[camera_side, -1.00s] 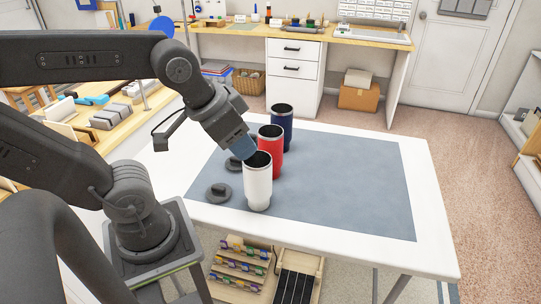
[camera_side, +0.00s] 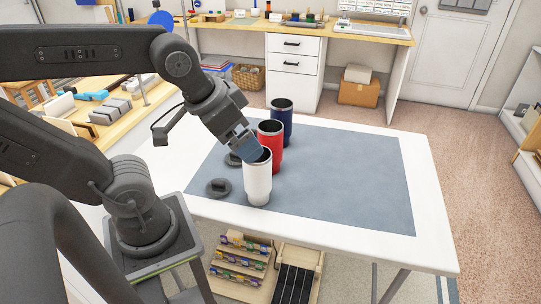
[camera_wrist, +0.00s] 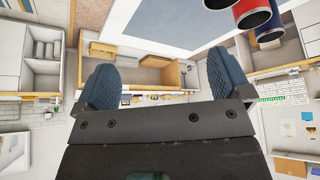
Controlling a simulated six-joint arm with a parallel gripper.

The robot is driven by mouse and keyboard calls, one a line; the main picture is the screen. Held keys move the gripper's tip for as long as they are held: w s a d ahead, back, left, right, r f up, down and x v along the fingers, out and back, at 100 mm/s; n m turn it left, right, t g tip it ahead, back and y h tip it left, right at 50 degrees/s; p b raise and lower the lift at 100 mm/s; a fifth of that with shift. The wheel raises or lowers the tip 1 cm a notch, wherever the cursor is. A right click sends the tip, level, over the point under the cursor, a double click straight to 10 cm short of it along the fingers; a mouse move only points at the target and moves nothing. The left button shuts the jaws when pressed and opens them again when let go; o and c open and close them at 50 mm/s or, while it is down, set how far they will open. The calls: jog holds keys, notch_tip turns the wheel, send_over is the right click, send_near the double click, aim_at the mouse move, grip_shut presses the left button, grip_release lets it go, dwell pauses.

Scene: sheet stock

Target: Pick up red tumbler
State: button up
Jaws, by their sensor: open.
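The red tumbler (camera_side: 272,147) stands upright on the grey mat (camera_side: 350,180), between a white tumbler (camera_side: 257,183) in front and a dark blue tumbler (camera_side: 284,124) behind. Its open top faces up. My gripper (camera_side: 246,149) is open and points down at a tilt, beside the top of the white tumbler and left of the red one; I cannot tell if it touches the white rim. In the wrist view the red tumbler (camera_wrist: 251,8) is at the top right edge, outside the space between my open, empty fingers (camera_wrist: 163,82).
Two dark lids (camera_side: 218,188) lie on the mat left of the tumblers, one partly hidden. The mat right of the tumblers is clear. The white table (camera_side: 425,180) ends at the front and right. A workbench (camera_side: 300,32) stands behind.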

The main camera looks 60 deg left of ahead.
jog(key=shift+o, duration=0.2)
jog(key=w+a+f+n+g+y, duration=0.2)
jog(key=w+a+f+n, duration=0.1)
jog(key=w+a+n, duration=0.4)
jog(key=w+a+f+n+g+y, duration=0.15)
jog(key=w+a+n, duration=0.25)
jog(key=w+a, duration=0.45)
jog(key=shift+t, duration=0.25)
jog(key=shift+s+a+x, duration=0.15)
jog(key=shift+x, duration=2.2)
jog(key=shift+s+a+x, duration=0.1)
jog(key=shift+x, duration=2.25)
jog(key=shift+s+a+x, duration=0.15)
jog(key=shift+x, duration=2.2)
jog(key=shift+c, duration=0.5)
jog(key=shift+r, duration=0.1)
jog(key=c, duration=1.2)
